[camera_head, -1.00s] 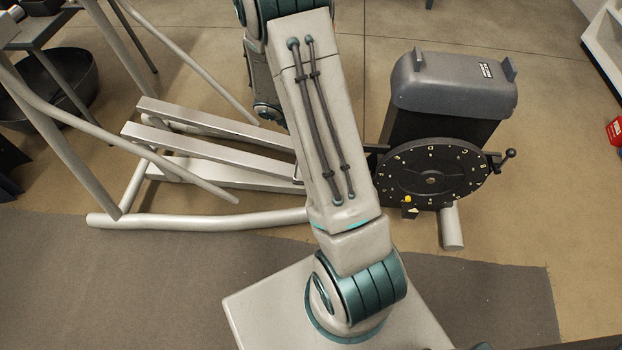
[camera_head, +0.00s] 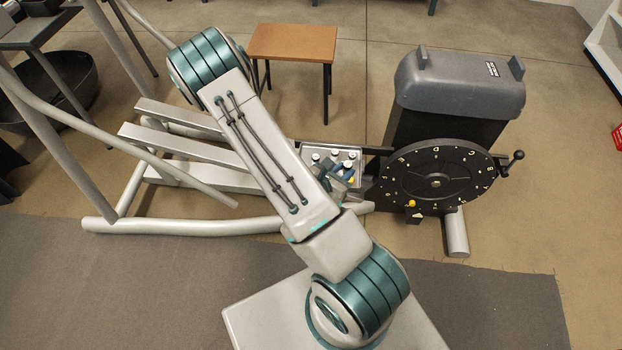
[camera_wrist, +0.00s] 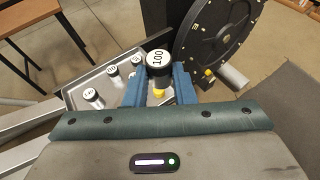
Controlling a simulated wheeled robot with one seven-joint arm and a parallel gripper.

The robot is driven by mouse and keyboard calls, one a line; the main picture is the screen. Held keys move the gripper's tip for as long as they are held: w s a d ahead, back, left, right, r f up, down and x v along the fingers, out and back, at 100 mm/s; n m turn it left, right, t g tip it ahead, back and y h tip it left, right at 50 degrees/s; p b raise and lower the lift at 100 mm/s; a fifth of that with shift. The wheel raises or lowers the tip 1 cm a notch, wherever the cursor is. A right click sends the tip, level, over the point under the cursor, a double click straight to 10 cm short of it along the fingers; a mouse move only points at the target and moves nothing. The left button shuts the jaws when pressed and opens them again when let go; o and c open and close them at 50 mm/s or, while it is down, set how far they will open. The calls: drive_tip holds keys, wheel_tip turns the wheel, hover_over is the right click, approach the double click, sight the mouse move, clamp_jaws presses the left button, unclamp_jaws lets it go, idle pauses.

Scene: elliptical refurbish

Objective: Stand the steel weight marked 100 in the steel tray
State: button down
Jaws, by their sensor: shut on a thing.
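The steel weight marked 100 (camera_wrist: 158,60) is upright in the wrist view, its black-ringed white top facing the camera. My gripper (camera_wrist: 159,86) is shut on it, a blue finger on each side. In the head view my gripper (camera_head: 346,174) is partly hidden by my arm, at the tray's near right part. The steel tray (camera_wrist: 72,98) holds several smaller weights with white tops, such as one at its left (camera_wrist: 90,94). The tray also shows in the head view (camera_head: 306,150). I cannot tell whether the held weight touches the tray floor.
A black lettered dial (camera_head: 436,176) with a crank stands close to the tray's right, before a grey housing (camera_head: 458,82). Pale machine rails (camera_head: 190,150) lie to the left. A small brown-topped table (camera_head: 292,42) stands behind. A yellow piece (camera_wrist: 158,93) shows between my fingers.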

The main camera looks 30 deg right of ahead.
drive_tip(key=w+a+f+b, duration=0.1)
drive_tip(key=w+a+f, duration=0.1)
drive_tip(key=w, duration=0.1)
drive_tip(key=w+a+f+b, duration=0.1)
drive_tip(key=w+f+b, duration=0.1)
drive_tip(key=w, duration=0.1)
drive_tip(key=w+a+f+b, duration=0.1)
drive_tip(key=w+a+f, duration=0.1)
drive_tip(key=w+f, duration=0.1)
drive_tip(key=shift+w+a, duration=0.3)
drive_tip(key=shift+w, duration=0.15)
drive_tip(key=shift+f+b, duration=0.55)
drive_tip(key=shift+f, duration=1.4)
drive_tip(key=shift+f+b, duration=0.6)
drive_tip(key=shift+f, duration=0.05)
drive_tip(key=c, duration=1.2)
unclamp_jaws()
drive_tip(key=shift+s, duration=0.1)
